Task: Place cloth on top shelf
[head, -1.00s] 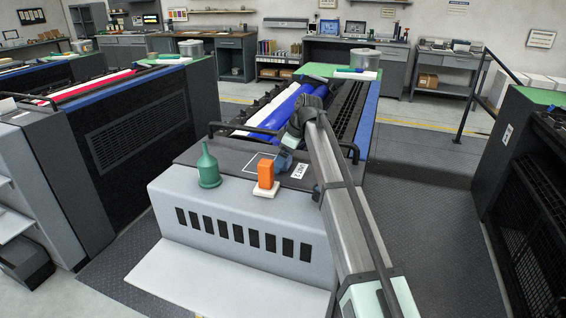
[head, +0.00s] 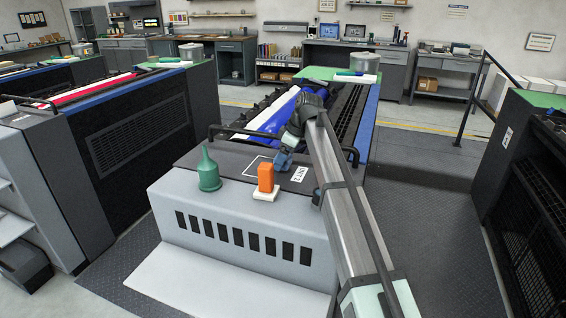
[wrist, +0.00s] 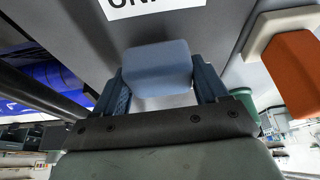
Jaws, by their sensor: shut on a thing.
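My gripper (wrist: 158,85) is shut on a light blue cloth (wrist: 157,65), which looks like a thick rounded pad between the two fingers in the wrist view. In the head view my gripper (head: 286,155) and the cloth (head: 282,161) are low over the dark top of the near ink unit (head: 237,167), beside a white outlined square. I cannot tell whether the cloth touches that surface. Part of a pale shelf (head: 4,182) shows at the far left edge, above a lower one; I cannot tell if it is the top shelf.
A white label (head: 300,174) lies close by.

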